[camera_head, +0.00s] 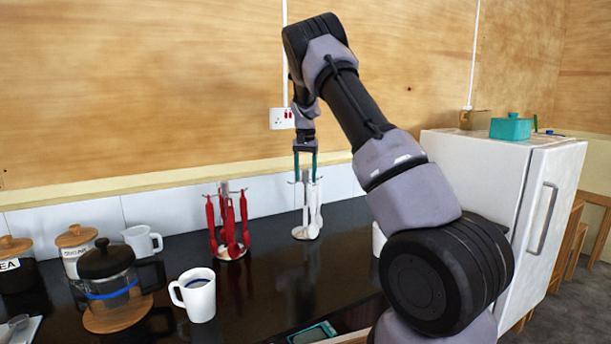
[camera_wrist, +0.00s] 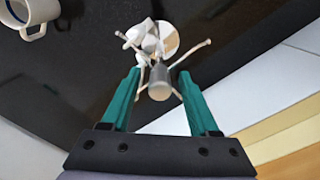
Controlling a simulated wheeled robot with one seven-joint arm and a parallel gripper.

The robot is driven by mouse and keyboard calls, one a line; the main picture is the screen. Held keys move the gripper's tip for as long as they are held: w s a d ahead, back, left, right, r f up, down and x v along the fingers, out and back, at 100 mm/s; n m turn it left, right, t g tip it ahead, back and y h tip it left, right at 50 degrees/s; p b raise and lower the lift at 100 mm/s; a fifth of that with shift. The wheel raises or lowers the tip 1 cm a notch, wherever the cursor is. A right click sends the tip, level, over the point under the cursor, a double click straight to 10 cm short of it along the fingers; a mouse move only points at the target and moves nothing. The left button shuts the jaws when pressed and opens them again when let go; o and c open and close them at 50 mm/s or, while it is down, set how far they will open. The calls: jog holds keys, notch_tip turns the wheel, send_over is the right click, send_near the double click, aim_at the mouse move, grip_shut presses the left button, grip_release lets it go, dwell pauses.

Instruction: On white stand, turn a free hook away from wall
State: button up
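The white stand (camera_head: 306,233) stands on the dark counter near the back wall, with white utensils (camera_head: 315,208) hanging on it. In the wrist view I look down on the stand's grey post top (camera_wrist: 159,88), with thin hooks spreading from it. White utensils (camera_wrist: 143,37) hang at the upper left. The hook reaching to the upper right (camera_wrist: 198,48) looks bare. My gripper (camera_head: 305,172) points down over the stand. In the wrist view its green fingers (camera_wrist: 160,73) are apart, one on each side of the post. I cannot tell whether either finger touches a hook.
A red utensil stand (camera_head: 231,228) is left of the white stand. A white mug (camera_head: 196,295), a French press (camera_head: 107,273) and jars stand further left. A white fridge (camera_head: 490,185) is at the right. The tiled wall (camera_head: 265,197) is close behind the stands.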

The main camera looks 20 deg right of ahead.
grip_shut()
dwell(1.3)
